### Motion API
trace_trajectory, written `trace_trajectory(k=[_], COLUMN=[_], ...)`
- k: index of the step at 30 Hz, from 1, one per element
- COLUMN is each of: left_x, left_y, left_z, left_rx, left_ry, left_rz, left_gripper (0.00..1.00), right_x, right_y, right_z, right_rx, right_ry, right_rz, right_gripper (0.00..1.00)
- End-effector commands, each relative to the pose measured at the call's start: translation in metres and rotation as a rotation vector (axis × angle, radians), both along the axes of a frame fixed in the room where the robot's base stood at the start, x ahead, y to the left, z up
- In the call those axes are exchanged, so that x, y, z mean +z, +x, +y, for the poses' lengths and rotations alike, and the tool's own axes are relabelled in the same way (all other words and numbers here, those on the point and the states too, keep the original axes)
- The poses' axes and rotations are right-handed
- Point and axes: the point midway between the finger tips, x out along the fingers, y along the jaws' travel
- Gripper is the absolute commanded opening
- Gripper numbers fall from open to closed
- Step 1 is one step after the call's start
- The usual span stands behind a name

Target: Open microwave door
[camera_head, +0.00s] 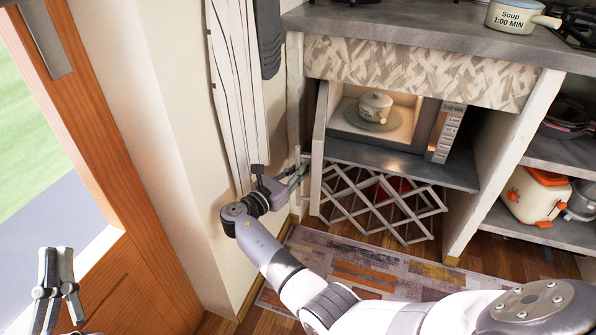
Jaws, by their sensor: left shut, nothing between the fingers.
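The microwave (426,128) sits in a counter niche with its lit inside showing. Its door (319,150) stands swung open to the left, seen nearly edge-on. A small lidded pot (375,106) stands inside on a round plate (374,123). My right gripper (298,174) is just left of the door, by its outer side. Its fingertips are small and partly lost against the door and cabinet edge, so I cannot tell whether they touch or grip it. My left gripper (55,278) is at the lower left, far from the microwave, shut and empty.
A lattice rack (385,207) is below the microwave shelf. A patterned rug (345,262) lies on the wooden floor. A soup pot (515,17) stands on the counter (400,28). An orange and white appliance (535,195) is on the right shelf. A wall is close left of the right gripper.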

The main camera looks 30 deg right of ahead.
Motion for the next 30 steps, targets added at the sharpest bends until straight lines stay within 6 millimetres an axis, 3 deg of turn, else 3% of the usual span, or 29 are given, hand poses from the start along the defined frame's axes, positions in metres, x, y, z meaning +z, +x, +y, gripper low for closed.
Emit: trace_trajectory(k=[9,19,30], left_x=[0.000,0.000,0.000], left_y=[0.000,0.000,0.000], left_z=[0.000,0.000,0.000], left_rx=[0.000,0.001,0.000], left_ry=[0.000,0.000,0.001], left_rz=[0.001,0.003,0.002], left_gripper=[0.00,0.00,0.00], right_x=[0.001,0.000,0.000], right_y=[0.000,-0.001,-0.020], right_z=[-0.001,0.002,0.053], right_rx=[0.000,0.001,0.002], right_ry=[0.000,0.000,0.001], right_rz=[-0.001,-0.001,0.000], right_gripper=[0.32,0.32,0.32])
